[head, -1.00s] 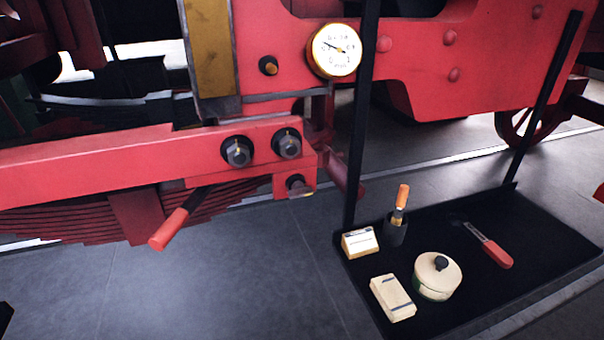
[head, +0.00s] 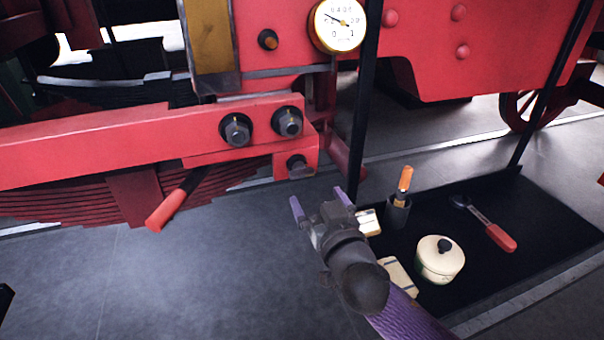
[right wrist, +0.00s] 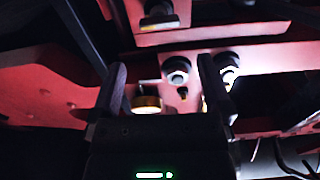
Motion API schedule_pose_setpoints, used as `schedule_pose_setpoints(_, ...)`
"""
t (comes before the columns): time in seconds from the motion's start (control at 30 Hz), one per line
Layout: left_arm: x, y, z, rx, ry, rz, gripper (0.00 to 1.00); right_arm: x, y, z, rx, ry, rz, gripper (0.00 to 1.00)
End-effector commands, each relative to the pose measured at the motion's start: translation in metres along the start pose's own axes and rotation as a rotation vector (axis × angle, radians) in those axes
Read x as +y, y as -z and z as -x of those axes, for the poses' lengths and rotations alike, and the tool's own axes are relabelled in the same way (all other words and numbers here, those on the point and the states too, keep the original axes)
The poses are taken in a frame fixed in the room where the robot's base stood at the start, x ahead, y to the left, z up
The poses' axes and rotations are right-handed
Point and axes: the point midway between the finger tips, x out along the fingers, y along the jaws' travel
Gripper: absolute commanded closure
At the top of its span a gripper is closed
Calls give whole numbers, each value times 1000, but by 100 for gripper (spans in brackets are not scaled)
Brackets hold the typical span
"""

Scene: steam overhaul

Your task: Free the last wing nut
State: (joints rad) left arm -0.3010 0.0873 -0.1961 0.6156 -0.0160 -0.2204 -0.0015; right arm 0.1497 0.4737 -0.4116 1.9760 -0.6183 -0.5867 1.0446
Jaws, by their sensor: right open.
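I cannot make out a clear wing shape on any fastener, so I cannot tell which is the wing nut. A dark fastener (head: 298,166) sits on the low red block, below two large hex nuts, the left nut (head: 236,130) and the right nut (head: 288,121). A small dark fastener with an orange tip (head: 268,40) sits higher up. My right gripper (head: 320,200) is open and empty, below and to the right of the low fastener, apart from it. In the right wrist view its fingers (right wrist: 162,66) are spread, with the red frame and hex nuts beyond.
A pressure gauge (head: 338,24) is on the red frame. A red-handled lever (head: 172,208) hangs at left. The black tray (head: 540,225) at right holds a cream lidded pot (head: 440,262), an orange-handled tool (head: 405,180), a red-handled tool (head: 497,235) and cream boxes. Dark posts rise from it.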

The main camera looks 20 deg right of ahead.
Motion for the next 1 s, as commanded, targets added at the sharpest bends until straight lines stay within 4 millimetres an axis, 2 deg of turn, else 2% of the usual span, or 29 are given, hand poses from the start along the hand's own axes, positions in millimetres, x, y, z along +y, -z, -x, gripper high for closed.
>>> schedule_pose_setpoints(0.2, 2, 0, -5, 1, -3, 1, 41, 0, -1, -51, 0, -1, 2, 0)
schedule_pose_setpoints(0.4, 1, 0, -9, 0, -2, 0, 41, 0, -2, -83, -4, -2, 2, 0)
schedule_pose_setpoints(0.53, -2, -1, -10, -1, 2, -2, 41, 0, -2, -91, -4, 0, 1, 0)
schedule_pose_setpoints(0.77, -7, -2, -10, -4, 11, -6, 41, 0, -2, -92, -5, 0, 1, 0)
schedule_pose_setpoints(0.8, -7, -2, -10, -4, 11, -6, 41, 0, -2, -92, -5, 0, 1, 2)
schedule_pose_setpoints(1.0, -6, -2, -10, -4, 9, -5, 41, 0, -2, -92, -5, 0, 1, 44)
